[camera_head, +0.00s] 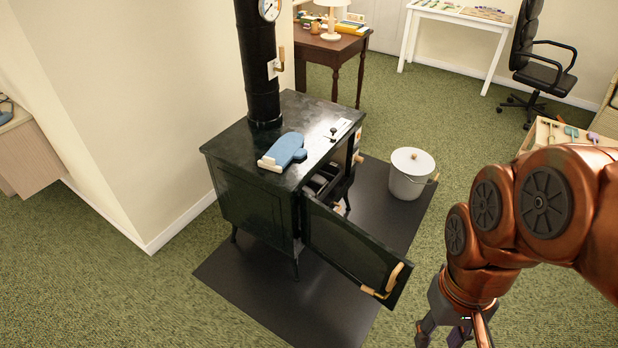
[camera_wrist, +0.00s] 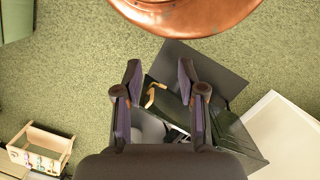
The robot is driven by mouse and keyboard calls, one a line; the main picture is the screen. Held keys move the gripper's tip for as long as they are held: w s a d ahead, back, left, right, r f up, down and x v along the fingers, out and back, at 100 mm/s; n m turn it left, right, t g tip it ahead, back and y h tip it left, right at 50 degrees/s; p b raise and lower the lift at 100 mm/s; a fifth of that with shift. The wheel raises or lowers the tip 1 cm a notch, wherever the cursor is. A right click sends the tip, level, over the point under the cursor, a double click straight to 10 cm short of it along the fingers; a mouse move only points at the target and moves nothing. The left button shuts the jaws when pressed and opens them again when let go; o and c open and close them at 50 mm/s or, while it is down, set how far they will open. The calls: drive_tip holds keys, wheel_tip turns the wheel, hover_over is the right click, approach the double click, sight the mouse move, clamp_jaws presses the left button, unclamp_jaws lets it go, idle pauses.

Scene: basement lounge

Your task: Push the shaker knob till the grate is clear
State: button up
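The black stove (camera_head: 245,190) stands on a dark floor mat (camera_head: 310,310), its front door (camera_head: 345,245) swung open with a wooden handle (camera_head: 388,283). A small light wooden knob (camera_head: 357,159) shows on the stove's right side; I cannot tell whether it is the shaker knob. Dark shapes show inside the stove; whether the grate is clear cannot be told. My gripper (camera_head: 450,332) is right of the open door, apart from it, partly cut off below. In the wrist view my gripper (camera_wrist: 159,78) is open and empty, with the door handle (camera_wrist: 152,96) seen between its fingers.
A blue oven mitt (camera_head: 287,149) lies on the stove top. A grey lidded bucket (camera_head: 410,173) stands on the mat's right part. A stove pipe (camera_head: 258,70) rises at the back, near the wall. A wooden crate (camera_wrist: 40,150) shows at lower left. Green carpet is free around my gripper.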

drive_tip(key=shift+c, duration=0.2)
clamp_jaws()
idle(1.2)
